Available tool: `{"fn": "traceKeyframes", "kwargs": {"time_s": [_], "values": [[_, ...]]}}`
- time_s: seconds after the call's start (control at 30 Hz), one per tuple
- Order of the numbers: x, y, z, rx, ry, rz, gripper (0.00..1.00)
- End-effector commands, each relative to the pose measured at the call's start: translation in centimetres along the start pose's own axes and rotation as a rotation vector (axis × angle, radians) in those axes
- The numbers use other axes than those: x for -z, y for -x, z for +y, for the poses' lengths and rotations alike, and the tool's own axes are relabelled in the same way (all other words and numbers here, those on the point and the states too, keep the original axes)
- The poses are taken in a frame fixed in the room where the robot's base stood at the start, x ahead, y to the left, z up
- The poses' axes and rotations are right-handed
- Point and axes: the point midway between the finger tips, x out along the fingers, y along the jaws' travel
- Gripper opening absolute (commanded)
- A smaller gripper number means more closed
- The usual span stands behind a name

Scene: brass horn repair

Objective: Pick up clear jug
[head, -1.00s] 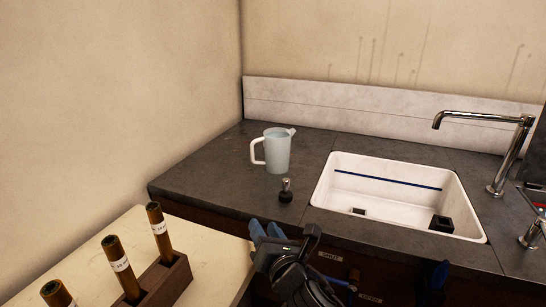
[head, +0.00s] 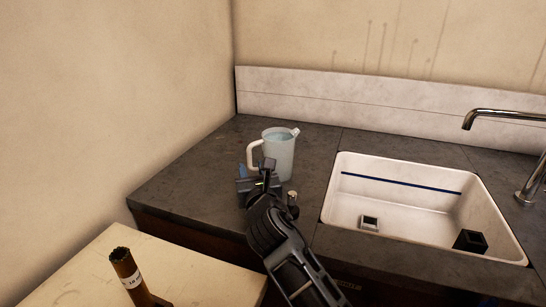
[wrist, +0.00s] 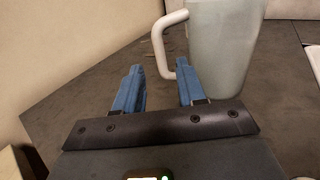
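The clear jug (head: 281,152) stands upright on the dark counter, left of the sink. It looks pale and cloudy, with a white handle on its left side and a spout at the right. In the wrist view the jug (wrist: 226,45) is at the upper right, its handle (wrist: 160,42) just ahead of my fingers. My gripper (head: 256,175) is in front of the jug in the head view and hides its lower left part. In the wrist view my gripper (wrist: 158,82) is open, its two blue fingers apart with nothing between them. I cannot tell whether a finger touches the handle.
A small dark-based object (head: 292,199) stands beside my gripper, partly hidden. The white sink (head: 400,205) lies to the right, with a chrome faucet (head: 505,116). A pale table (head: 190,265) with a brown labelled tube (head: 126,272) is at lower left. The counter (head: 190,180) left of the jug is clear.

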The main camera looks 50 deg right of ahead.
Motion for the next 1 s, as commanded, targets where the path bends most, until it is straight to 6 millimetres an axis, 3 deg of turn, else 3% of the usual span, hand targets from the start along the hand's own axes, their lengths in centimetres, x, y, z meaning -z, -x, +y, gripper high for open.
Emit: {"fn": "traceKeyframes", "kwargs": {"time_s": [0.4,0.73,1.0], "values": [[0.1,-5.2,-0.1,0.0,-0.001,0.0,0.4],[0.2,-5.8,-0.1,-0.001,-0.001,0.0,0.4],[0.2,-5.8,-0.1,-0.001,-0.001,0.0,0.14]]}}
